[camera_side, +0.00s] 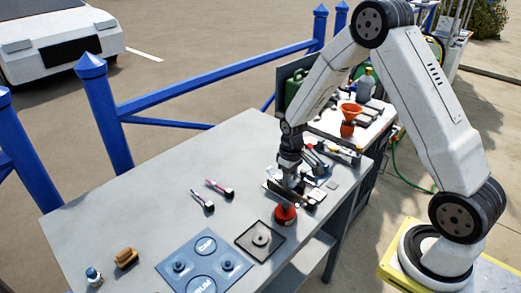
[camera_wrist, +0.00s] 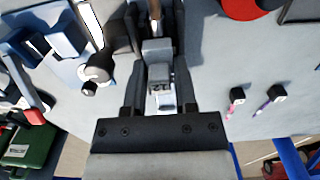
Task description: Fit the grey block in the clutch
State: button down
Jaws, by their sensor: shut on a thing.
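My gripper (camera_wrist: 160,68) points down over the workbench, also seen in the side view (camera_side: 289,181). Its two dark fingers are shut on the grey block (camera_wrist: 158,52), which sits between them in the wrist view. Dark side walls (camera_wrist: 121,32) stand on either side of the fingers; they appear to belong to the clutch, and a brown strip shows between them beyond the block. In the side view, a dark long fitting (camera_side: 294,196) lies right under my gripper. The block is hidden there, and I cannot tell how deep it sits or whether it touches the clutch.
A red round part (camera_side: 285,214) stands close in front of the gripper. A blue tray (camera_side: 218,283) marked CAM and DRUM and a dark square tray (camera_side: 244,240) lie nearer. Two small brush-like tools (camera_side: 220,188) lie left. Blue hardware (camera_wrist: 66,38) crowds the gripper's other side.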

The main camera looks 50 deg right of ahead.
jog(key=shift+f, duration=0.5)
jog(key=shift+r, duration=0.65)
jog(key=shift+f, duration=0.6)
dwell(1.3)
grip_release()
dwell(0.3)
jog(key=shift+s+r, duration=0.1)
jog(key=shift+r, duration=2.9)
jog(key=shift+a+r, duration=0.1)
